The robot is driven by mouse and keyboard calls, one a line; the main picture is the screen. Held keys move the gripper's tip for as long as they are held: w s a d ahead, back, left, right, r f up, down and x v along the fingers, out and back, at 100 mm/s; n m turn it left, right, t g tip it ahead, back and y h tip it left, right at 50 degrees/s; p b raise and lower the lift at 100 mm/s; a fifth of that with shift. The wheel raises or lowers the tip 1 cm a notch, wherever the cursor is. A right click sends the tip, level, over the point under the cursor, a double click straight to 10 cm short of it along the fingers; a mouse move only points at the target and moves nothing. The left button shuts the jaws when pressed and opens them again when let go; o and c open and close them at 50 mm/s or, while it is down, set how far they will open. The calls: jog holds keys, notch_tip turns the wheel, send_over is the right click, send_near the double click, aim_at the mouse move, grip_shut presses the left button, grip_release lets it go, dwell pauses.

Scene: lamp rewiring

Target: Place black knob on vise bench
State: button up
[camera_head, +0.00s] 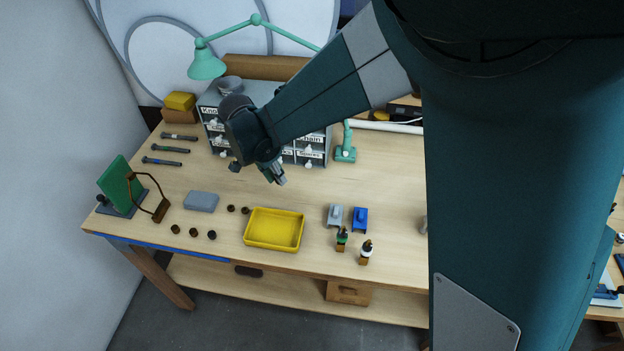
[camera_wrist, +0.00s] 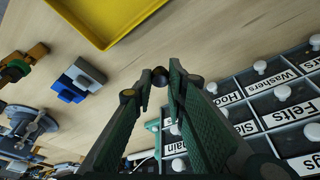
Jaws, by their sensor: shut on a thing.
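My gripper (camera_head: 279,179) is above the wooden bench, in front of the grey drawer cabinet. In the wrist view its fingertips (camera_wrist: 161,80) are closed around a small round black knob (camera_wrist: 160,77). The knob is clear of the bench top and hardly shows in the head view. A second wooden bench (camera_head: 600,312) shows at the right edge, mostly hidden by my arm column; blue items lie on it.
A yellow tray (camera_head: 247,240) stands at the bench's front middle, with several small dark knobs (camera_head: 193,232) to its left. Grey and blue blocks (camera_head: 360,219) stand to its right. The labelled drawer cabinet (camera_head: 310,152) is behind. A green lamp (camera_head: 207,66) overhangs the back.

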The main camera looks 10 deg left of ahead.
jog(key=s+a+n, duration=0.1)
jog(key=s+a, duration=0.4)
jog(key=s, duration=0.4)
jog(key=s+a+n, duration=0.2)
jog(key=s+a, duration=0.4)
jog(key=s, duration=0.3)
jog(key=shift+s+a+r+y+p, duration=0.25)
jog(key=shift+r+y+p, duration=0.1)
jog(key=shift+r+y, duration=0.1)
jog(key=shift+w, duration=0.1)
jog(key=shift+s+a+b+x, duration=0.15)
jog(key=shift+b+x, duration=0.3)
jog(key=shift+x, duration=0.6)
jog(key=shift+s+a+b+x, duration=0.1)
jog(key=shift+s+b+x, duration=0.25)
jog(key=shift+x, duration=0.65)
jog(key=shift+s+a+b+x, duration=0.1)
jog(key=shift+b+x, duration=0.45)
jog(key=shift+x, duration=0.5)
jog(key=shift+f, duration=0.2)
jog(key=shift+f+b, duration=0.8)
jog(key=shift+f, duration=1.05)
jog(key=shift+f, duration=0.2)
jog(key=o, duration=0.4)
